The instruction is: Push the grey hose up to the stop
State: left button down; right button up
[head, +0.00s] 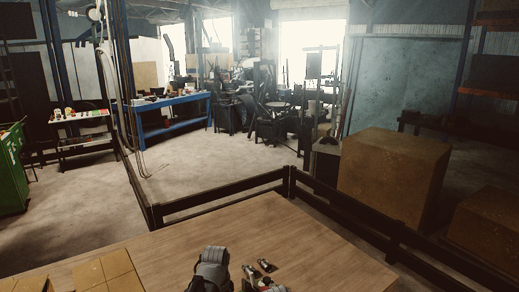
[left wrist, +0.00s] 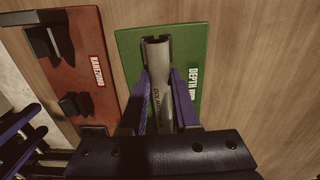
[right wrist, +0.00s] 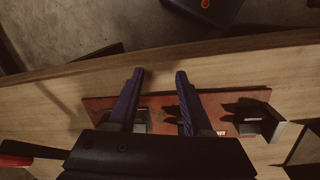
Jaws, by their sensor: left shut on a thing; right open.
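In the left wrist view, the grey hose (left wrist: 159,88), with lettering along it, lies over a green plate (left wrist: 197,35) marked "DEPTH"; the rest of the label is cut off from view. My left gripper (left wrist: 159,73) is shut on the hose, one purple finger on each side. The hose's far end reaches past the fingertips, near the plate's top. My right gripper (right wrist: 160,74) is open and empty in the right wrist view, above a red-brown plate (right wrist: 222,103).
The red-brown plate with dark holders also shows left of the green plate in the left wrist view (left wrist: 87,40). A dark holder (right wrist: 262,118) stands at its right in the right wrist view.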

pick_arm(q)
jog(key=shift+w+d, duration=0.9)
jog(key=shift+d, duration=0.25)
dwell(0.4)
grip_release()
dwell(0.6)
notch_tip(320, 180, up, 9)
jog(key=p, duration=0.9)
pick_arm(e)
notch_tip(320, 180, up, 9)
pick_arm(q)
jog(key=shift+s, duration=0.1)
